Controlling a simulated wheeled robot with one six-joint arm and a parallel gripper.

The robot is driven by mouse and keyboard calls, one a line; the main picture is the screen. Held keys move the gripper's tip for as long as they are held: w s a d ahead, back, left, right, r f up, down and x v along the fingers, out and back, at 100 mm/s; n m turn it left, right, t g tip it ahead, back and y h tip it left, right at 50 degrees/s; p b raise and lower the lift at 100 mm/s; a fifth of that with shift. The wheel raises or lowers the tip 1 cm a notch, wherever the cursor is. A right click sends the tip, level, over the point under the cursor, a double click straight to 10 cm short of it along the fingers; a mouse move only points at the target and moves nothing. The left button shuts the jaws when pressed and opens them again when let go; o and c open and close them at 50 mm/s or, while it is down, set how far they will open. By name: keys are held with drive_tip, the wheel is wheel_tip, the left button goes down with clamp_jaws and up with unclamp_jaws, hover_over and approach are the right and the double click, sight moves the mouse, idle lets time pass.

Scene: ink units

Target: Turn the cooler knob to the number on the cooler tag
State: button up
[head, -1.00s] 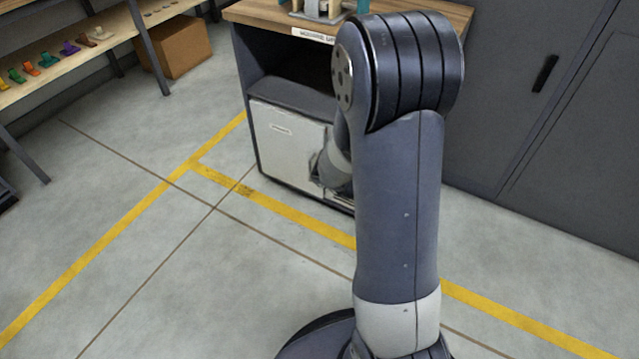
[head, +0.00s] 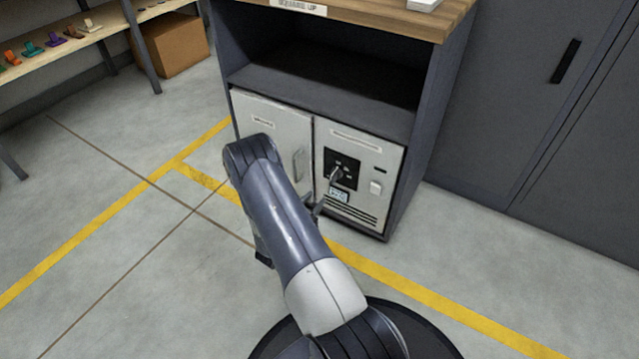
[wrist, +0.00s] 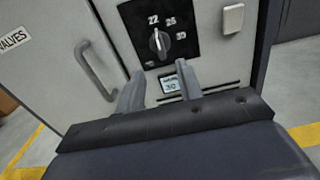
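The cooler knob (wrist: 159,41) is a dark grip with a pale line, on a black dial plate (wrist: 178,52) on the cooler's light grey front. Its line points roughly up, near the 22. The dial also shows 26 and 30 to the right. The cooler tag (wrist: 170,86), a small pale label below the dial, reads 30.
Left of the cooler is a cabinet door (head: 268,125) with a handle (head: 298,165). A light switch-like block (wrist: 233,18) is right of the dial. An open shelf (head: 330,85) and wooden top (head: 420,22) are above. Floor in front is clear, with yellow lines.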

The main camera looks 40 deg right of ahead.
sight(331, 180)
drive_tip(key=b+x, duration=0.3)
drive_tip(key=x, duration=0.7)
drive_tip(key=shift+w+d, duration=0.2)
drive_tip(key=shift+d, duration=0.1)
clamp_jaws()
